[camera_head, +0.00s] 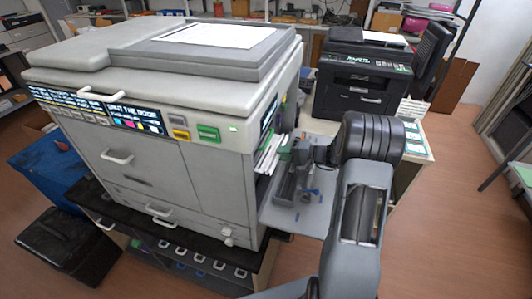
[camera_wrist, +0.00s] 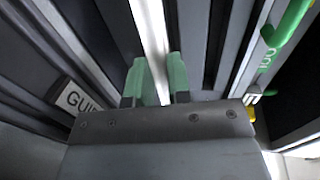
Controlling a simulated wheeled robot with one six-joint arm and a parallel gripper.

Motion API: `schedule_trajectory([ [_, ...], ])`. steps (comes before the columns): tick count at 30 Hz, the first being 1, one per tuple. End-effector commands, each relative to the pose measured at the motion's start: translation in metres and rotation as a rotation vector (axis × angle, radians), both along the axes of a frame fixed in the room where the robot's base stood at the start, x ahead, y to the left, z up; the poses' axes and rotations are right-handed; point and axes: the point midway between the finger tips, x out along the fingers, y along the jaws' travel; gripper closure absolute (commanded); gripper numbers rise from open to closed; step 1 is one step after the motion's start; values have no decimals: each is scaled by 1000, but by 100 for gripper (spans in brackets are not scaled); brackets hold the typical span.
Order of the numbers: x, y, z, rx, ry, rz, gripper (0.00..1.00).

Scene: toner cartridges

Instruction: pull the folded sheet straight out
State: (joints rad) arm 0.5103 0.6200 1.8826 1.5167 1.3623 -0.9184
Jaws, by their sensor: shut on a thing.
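The folded sheet (camera_wrist: 150,25) shows in the wrist view as a narrow white strip, seen edge-on, running up from between my green fingertips. My gripper (camera_wrist: 158,82) is shut on it, with one fingertip on each side. The sheet's far end runs up out of the picture between dark and grey walls. In the head view the large grey printer (camera_head: 215,180) has an open right side, and my gripper (camera_head: 290,146) is at that opening. White paper-like edges (camera_head: 268,158) show there; I cannot tell which of them is the held sheet.
In the wrist view a green handle (camera_wrist: 290,25) lies at the right and a plate with letters "GUI" (camera_wrist: 80,101) at the left, both close to my gripper. A black printer (camera_head: 362,85) stands behind the arm. Open floor (camera_head: 450,230) lies to the right.

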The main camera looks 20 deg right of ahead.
Motion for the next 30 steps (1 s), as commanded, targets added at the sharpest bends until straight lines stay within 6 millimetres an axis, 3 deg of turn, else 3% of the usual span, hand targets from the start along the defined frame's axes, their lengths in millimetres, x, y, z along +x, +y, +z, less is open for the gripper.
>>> schedule_trajectory([
  [30, -24, -36, -1, -1, 0, -1, 90],
])
